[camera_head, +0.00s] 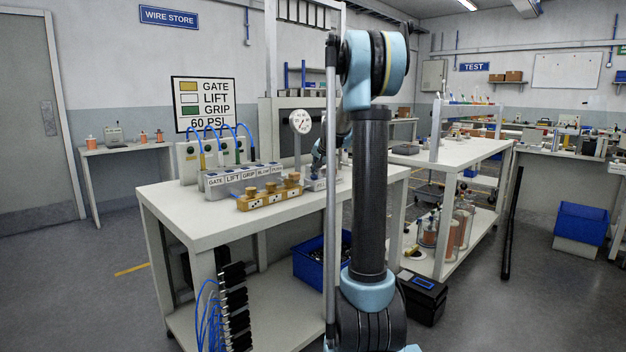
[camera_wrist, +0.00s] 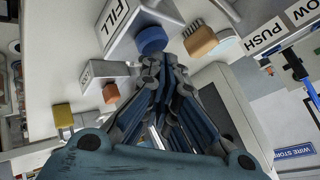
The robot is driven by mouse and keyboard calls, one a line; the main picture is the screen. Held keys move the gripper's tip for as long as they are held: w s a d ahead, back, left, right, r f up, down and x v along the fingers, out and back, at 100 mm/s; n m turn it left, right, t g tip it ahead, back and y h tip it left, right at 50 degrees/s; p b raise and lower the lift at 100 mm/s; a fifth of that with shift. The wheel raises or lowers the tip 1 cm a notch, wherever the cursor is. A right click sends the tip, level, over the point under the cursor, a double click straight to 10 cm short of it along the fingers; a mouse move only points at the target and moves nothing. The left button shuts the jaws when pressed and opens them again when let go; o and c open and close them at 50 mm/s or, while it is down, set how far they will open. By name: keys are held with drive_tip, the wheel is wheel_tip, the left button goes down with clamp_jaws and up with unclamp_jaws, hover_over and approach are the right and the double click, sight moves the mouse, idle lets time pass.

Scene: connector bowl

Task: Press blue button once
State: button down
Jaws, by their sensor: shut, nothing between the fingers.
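The blue button (camera_wrist: 152,40) shows in the wrist view, on the end of a white box (camera_wrist: 136,16) labelled FILL. My gripper (camera_wrist: 153,66) is shut and empty, with its fingertips right beside the blue button in the picture. I cannot tell whether they touch it. In the head view my arm covers the gripper, and I cannot make out the blue button there.
In the wrist view an orange button (camera_wrist: 110,92) and a yellow block (camera_wrist: 63,115) lie left of my fingers. A brown brush-like piece (camera_wrist: 203,41) is close on the right. The head view shows a white bench (camera_head: 196,222) with labelled blocks (camera_head: 241,179).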

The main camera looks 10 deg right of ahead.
drive_tip(key=shift+f, duration=0.45)
idle(0.6)
drive_tip(key=shift+r, duration=0.9)
drive_tip(key=shift+r, duration=0.1)
drive_tip(key=shift+r, duration=2.45)
